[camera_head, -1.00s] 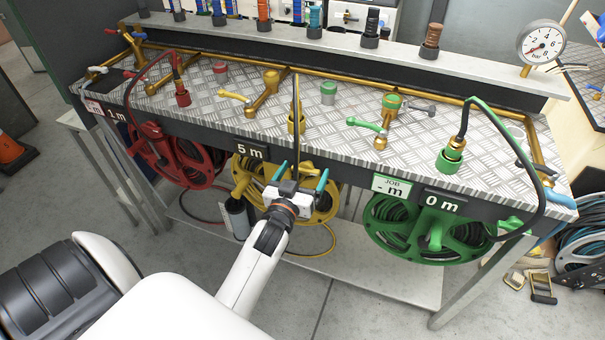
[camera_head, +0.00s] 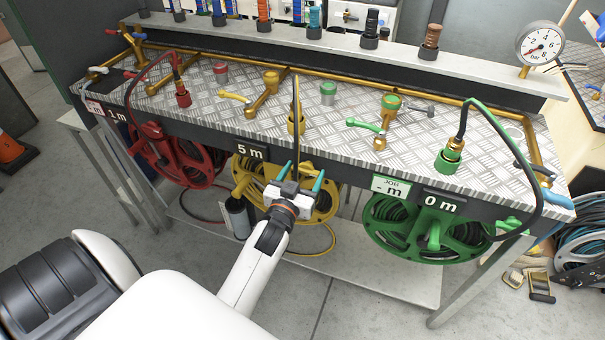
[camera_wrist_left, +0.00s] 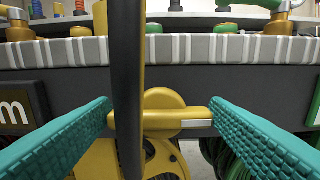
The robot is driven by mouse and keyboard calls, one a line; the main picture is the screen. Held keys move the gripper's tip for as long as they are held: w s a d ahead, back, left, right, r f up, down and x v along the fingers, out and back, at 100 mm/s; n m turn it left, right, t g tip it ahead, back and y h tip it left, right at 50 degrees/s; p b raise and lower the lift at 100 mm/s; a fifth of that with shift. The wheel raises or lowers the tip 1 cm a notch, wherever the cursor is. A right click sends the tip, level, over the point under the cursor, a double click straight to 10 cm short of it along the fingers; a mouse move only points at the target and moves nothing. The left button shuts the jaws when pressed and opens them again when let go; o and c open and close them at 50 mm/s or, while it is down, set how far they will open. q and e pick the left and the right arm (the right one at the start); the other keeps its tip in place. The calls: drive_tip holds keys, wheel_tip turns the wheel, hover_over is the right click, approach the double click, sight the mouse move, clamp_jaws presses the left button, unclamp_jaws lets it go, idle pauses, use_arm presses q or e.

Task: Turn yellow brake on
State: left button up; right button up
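The yellow hose reel (camera_head: 327,204) hangs under the front of the bench, below the 5 m display. In the left wrist view, a yellow lever with a silver strip (camera_wrist_left: 178,121), seemingly the brake, lies level under a round yellow hub (camera_wrist_left: 163,98). My left gripper (camera_head: 302,173) is open in front of the reel. Its teal fingers (camera_wrist_left: 162,108) stand on either side of the lever, whose right end is near the right finger; contact cannot be told. A dark hose (camera_wrist_left: 127,80) runs upright between the fingers, in front of the lever's left end. My right gripper is out of view.
A red reel (camera_head: 178,158) hangs to the left and a green reel (camera_head: 425,228) to the right. The bench top (camera_head: 330,128) above carries valves and hose fittings. A lower shelf (camera_head: 360,268) lies beneath the reels. Open floor lies in front.

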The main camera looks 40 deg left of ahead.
use_arm(q)
drive_tip(key=o, duration=0.3)
drive_tip(key=shift+o, duration=0.2)
drive_tip(key=shift+s, duration=0.1)
drive_tip(key=v, duration=1.1)
drive_tip(key=shift+s+b, duration=0.4)
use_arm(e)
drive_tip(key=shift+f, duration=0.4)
